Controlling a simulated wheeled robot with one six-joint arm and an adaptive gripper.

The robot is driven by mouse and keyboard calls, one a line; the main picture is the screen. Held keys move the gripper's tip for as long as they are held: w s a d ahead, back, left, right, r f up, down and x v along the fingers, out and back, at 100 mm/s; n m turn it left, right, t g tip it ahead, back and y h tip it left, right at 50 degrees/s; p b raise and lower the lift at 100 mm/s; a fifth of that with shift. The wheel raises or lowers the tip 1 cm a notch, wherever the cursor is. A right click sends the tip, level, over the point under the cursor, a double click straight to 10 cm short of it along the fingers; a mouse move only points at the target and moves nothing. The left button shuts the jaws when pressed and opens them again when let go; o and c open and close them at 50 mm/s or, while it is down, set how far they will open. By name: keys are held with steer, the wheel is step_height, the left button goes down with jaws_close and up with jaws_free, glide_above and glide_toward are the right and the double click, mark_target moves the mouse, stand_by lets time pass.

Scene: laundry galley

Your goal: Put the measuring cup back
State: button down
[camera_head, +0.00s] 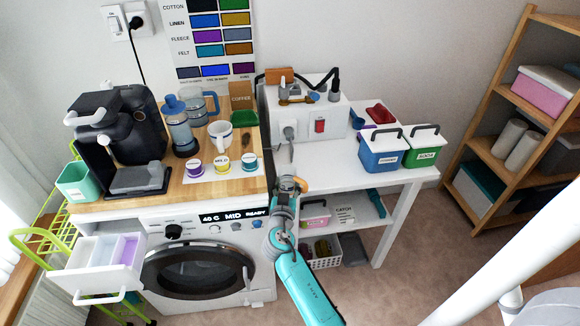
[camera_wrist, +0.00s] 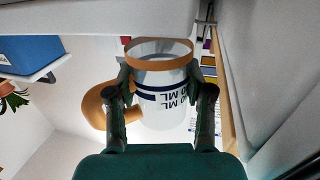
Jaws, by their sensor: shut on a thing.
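The measuring cup (camera_wrist: 160,85) is clear, with an orange rim, an orange handle (camera_wrist: 97,108) on its left in the wrist view, and dark "ML" print that shows upside down. My gripper (camera_wrist: 162,98) is shut on it, with one finger on each side of its body. In the head view my gripper (camera_head: 286,200) is in front of the gap between the washer and the white table. There the cup (camera_head: 290,183) shows as a small orange and pale shape at the gripper's end, partly hidden.
The white table (camera_head: 330,155) holds a blue bin (camera_head: 383,155) and a green bin (camera_head: 425,152) at its right. A lower shelf (camera_head: 350,212) holds a pink box. The washer (camera_head: 205,265) stands left, under a wooden counter (camera_head: 200,195) with a mug and jars. A white drawer (camera_head: 100,270) hangs open.

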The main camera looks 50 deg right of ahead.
steer(key=x, duration=0.9)
steer(key=shift+w+d+r, duration=0.15)
steer(key=shift+r, duration=0.2)
steer(key=shift+w+d+f, duration=0.1)
steer(key=shift+f, duration=0.25)
steer(key=shift+f, duration=0.1)
steer(key=shift+c, duration=2.2)
jaws_free()
steer(key=v, duration=0.7)
steer(key=shift+s, duration=0.2)
